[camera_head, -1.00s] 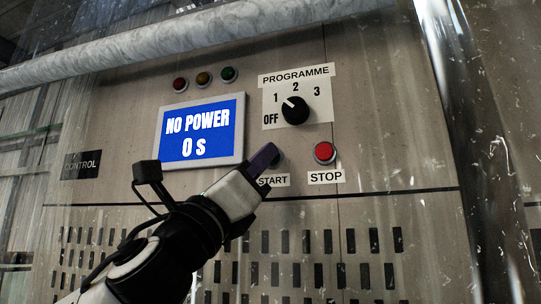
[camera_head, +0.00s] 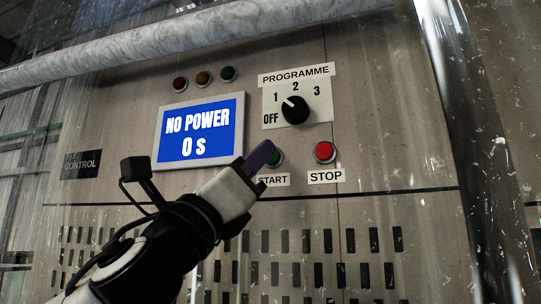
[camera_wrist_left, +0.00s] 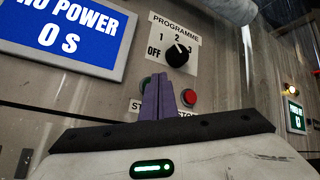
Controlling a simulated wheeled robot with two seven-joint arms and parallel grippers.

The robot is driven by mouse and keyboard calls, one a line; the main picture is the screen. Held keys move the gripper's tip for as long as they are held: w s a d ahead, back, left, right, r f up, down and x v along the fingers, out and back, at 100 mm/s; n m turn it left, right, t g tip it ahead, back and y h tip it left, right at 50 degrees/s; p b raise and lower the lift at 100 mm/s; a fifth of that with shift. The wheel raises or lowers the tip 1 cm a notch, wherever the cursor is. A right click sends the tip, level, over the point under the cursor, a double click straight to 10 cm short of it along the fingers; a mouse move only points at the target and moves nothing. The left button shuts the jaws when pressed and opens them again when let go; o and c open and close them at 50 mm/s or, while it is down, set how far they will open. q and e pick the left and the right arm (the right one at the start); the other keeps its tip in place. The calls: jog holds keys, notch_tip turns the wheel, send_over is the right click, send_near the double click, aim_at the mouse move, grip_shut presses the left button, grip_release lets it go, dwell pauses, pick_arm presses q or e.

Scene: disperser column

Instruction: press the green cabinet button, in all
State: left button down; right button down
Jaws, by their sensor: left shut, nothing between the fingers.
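The green START button (camera_head: 276,157) is on the cabinet panel above its START label, and its left side is partly covered by my left gripper. My left gripper (camera_head: 260,155) is shut and empty, its purple fingers pointing up at the button's left edge. Whether they touch it I cannot tell. In the left wrist view the shut fingers (camera_wrist_left: 158,100) cover most of the button, and a green sliver (camera_wrist_left: 145,84) shows at their left. The display (camera_head: 200,131) reads NO POWER, 0 s. My right gripper is not in view.
The red STOP button (camera_head: 324,152) sits just right of the green one. The black programme knob (camera_head: 295,110) is above them. A small green lamp (camera_head: 228,74) sits with other lamps above the display. A pale pipe (camera_head: 200,46) crosses above the panel.

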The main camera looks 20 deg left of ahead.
pick_arm(q)
jog(key=shift+s+a, duration=0.1)
jog(key=shift+s, duration=2.4)
